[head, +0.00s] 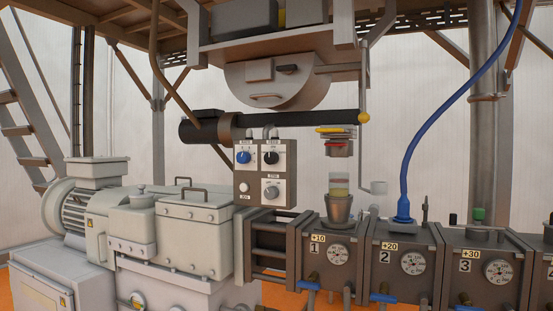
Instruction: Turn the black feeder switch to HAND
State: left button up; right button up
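A grey control box (284,163) stands left of centre, above the machine. The black feeder switch (271,158) is the round black knob at its upper right. A small label sits above the black knob, too small to read, and I cannot tell which position the knob points to. A blue knob (243,157) is to its left, a grey knob (271,192) is below it, and a pale button (244,188) is at the lower left. Neither of my grippers shows in the head view.
A grey motor and gearbox (180,225) fill the left. Dark barrel sections (335,262) with dials run right from below the box. A black cylinder (205,127) and a hopper (275,80) hang above it. A blue hose (408,160) rises at right. Space directly before the box looks clear.

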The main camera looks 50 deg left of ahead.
aim_at(271, 158)
jog(key=i+j+z, duration=0.2)
jog(key=j, duration=1.4)
jog(key=k, duration=0.1)
